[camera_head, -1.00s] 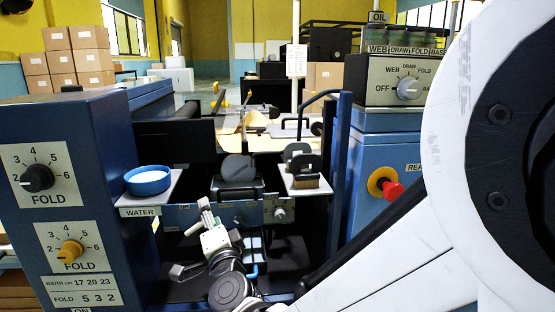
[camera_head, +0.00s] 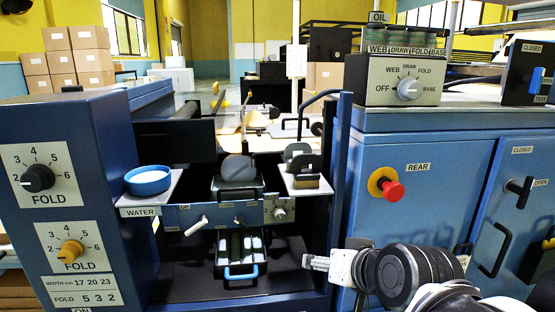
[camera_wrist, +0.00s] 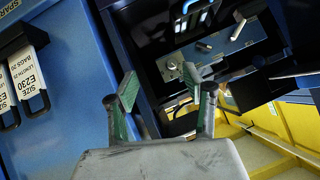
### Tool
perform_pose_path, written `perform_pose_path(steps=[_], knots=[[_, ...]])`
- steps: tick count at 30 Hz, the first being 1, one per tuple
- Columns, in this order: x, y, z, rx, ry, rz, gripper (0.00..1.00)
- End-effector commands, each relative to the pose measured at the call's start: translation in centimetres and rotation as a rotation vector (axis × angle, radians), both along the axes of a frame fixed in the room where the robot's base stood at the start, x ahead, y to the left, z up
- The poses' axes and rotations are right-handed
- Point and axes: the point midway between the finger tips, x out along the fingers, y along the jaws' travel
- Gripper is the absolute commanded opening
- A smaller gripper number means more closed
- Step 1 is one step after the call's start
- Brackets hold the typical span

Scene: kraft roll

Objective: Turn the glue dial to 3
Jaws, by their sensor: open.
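No dial with a readable GLUE label shows. A small round knob on a grey plate (camera_head: 280,213) sits on the blue crossbar in the machine's middle; its marks are too small to read. Two labelled dials are on the left cabinet: a black FOLD dial (camera_head: 38,178) and a yellow FOLD dial (camera_head: 70,251), both with numbers around them. My gripper (camera_head: 312,262) is low, right of the central bay, in front of the blue cabinet, and touches no dial. In the wrist view my gripper (camera_wrist: 160,80) has its fingers spread with nothing between them.
A blue water bowl (camera_head: 148,181) stands on a left shelf. A drawer with a blue handle (camera_head: 240,272) is in the lower bay. A red stop button (camera_head: 392,190) and a selector knob (camera_head: 409,89) are on the right. Size tags (camera_wrist: 27,80) hang at left in the wrist view.

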Motion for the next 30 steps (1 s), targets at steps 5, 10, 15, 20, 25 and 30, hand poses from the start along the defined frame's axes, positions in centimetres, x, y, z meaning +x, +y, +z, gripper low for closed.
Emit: perform_pose_path(steps=[5, 10, 15, 20, 25, 30], knots=[[-4.4, -5.1, -2.1, -0.143, 0.113, -0.040, 0.46], [-7.9, -8.5, -3.6, -0.240, 0.203, -0.073, 0.46], [-10.4, -10.8, -3.5, -0.304, 0.268, -0.097, 0.46], [-10.3, -10.6, -0.9, -0.301, 0.265, -0.095, 0.46], [-10.2, -10.6, 2.2, -0.300, 0.264, -0.094, 0.46], [-10.2, -10.6, 5.2, -0.300, 0.264, -0.094, 0.46]])
